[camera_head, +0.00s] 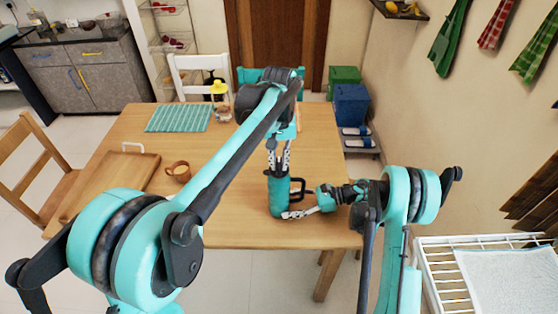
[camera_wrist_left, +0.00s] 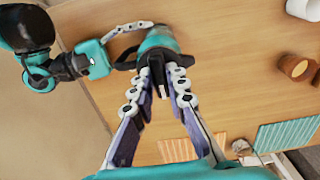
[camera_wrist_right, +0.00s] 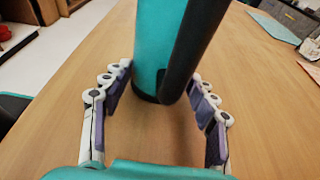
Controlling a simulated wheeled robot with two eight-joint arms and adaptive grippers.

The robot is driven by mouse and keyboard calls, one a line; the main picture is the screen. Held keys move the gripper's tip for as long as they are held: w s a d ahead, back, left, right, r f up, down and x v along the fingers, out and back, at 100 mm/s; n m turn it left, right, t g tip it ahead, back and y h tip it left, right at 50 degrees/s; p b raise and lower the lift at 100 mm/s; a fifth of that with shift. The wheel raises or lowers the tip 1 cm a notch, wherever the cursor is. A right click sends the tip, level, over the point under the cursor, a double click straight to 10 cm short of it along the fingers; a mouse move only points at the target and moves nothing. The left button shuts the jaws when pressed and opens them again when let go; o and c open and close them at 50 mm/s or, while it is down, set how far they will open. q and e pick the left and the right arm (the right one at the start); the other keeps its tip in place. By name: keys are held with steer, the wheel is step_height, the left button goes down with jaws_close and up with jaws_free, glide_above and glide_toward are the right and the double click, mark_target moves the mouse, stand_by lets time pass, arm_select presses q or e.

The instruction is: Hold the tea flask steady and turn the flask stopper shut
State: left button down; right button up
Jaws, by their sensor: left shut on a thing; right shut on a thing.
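The tea flask (camera_head: 279,197) is teal with a dark top and a black handle (camera_head: 298,188) on its right side; it stands on the table near its right front part. My left gripper (camera_head: 278,167) comes down from above and is shut on the dark flask stopper (camera_wrist_left: 157,62). My right gripper (camera_head: 290,211) reaches in low from the right and is shut on the flask's lower body. In the right wrist view the flask body (camera_wrist_right: 158,45) stands between the fingers (camera_wrist_right: 160,88), slanted in the picture. My left fingers hide part of the stopper.
The wooden table (camera_head: 225,222) carries a brown cup (camera_head: 178,172), a wooden tray (camera_head: 112,182), and a teal striped mat (camera_head: 180,118). A small glass jar (camera_head: 223,114) stands at the back. A white rack (camera_head: 440,280) stands at the right.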

mark_target(279, 163)
stand_by(0.3)
arm_select(q)
steer(key=c, duration=1.5)
jaws_free()
steer(key=shift+r, duration=0.1)
step_height(279, 163, up, 12)
arm_select(e)
steer(key=o, duration=0.9)
steer(key=shift+o, duration=0.2)
